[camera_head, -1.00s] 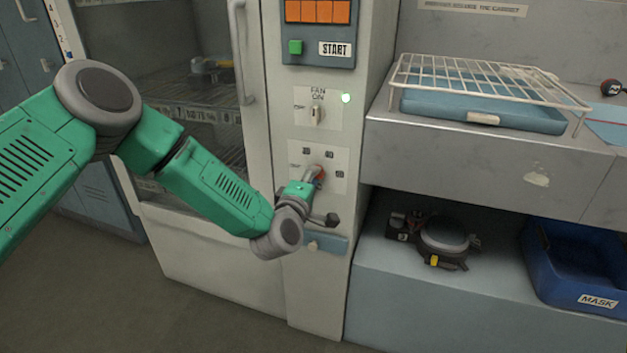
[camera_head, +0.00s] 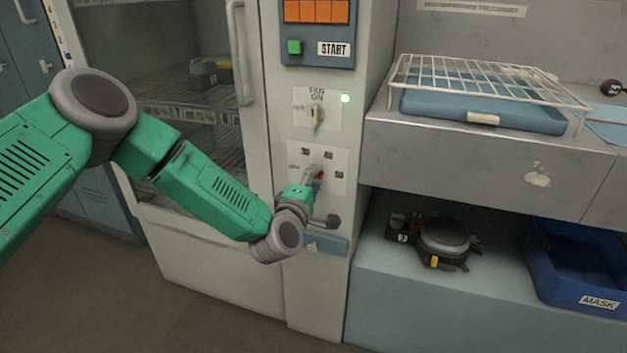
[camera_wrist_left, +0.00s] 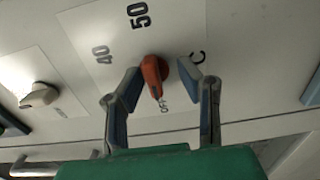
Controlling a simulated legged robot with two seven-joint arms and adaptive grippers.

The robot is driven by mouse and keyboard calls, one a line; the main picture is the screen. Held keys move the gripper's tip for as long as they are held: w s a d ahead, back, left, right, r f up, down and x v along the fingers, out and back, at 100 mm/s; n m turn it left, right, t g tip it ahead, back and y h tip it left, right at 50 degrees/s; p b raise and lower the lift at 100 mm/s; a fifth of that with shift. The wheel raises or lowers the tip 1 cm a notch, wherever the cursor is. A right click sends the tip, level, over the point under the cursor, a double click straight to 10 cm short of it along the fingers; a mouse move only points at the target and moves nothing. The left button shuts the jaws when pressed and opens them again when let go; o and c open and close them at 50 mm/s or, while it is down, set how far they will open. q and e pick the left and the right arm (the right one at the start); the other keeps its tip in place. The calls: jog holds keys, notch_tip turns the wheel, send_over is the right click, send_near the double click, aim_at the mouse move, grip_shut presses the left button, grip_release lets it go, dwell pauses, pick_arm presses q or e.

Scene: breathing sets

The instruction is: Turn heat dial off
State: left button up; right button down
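The heat dial (camera_wrist_left: 153,72) is an orange-red knob on a white plate marked 40, 50, C and off. In the left wrist view its narrow end points down toward the small "off" lettering. In the head view the dial (camera_head: 319,175) is mostly hidden behind my left gripper (camera_head: 315,178). I cannot tell whether the fingertips touch the plate. My right gripper is not in view.
The cabinet's glass door and handle (camera_head: 240,55) are to the left. A counter with a wire rack (camera_head: 480,78) stands right, above a blue MASK bin (camera_head: 570,290).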

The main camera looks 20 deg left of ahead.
pick_arm(q)
jog(key=shift+r, duration=0.15)
jog(key=s, duration=1.2)
jog(key=shift+a, duration=0.3)
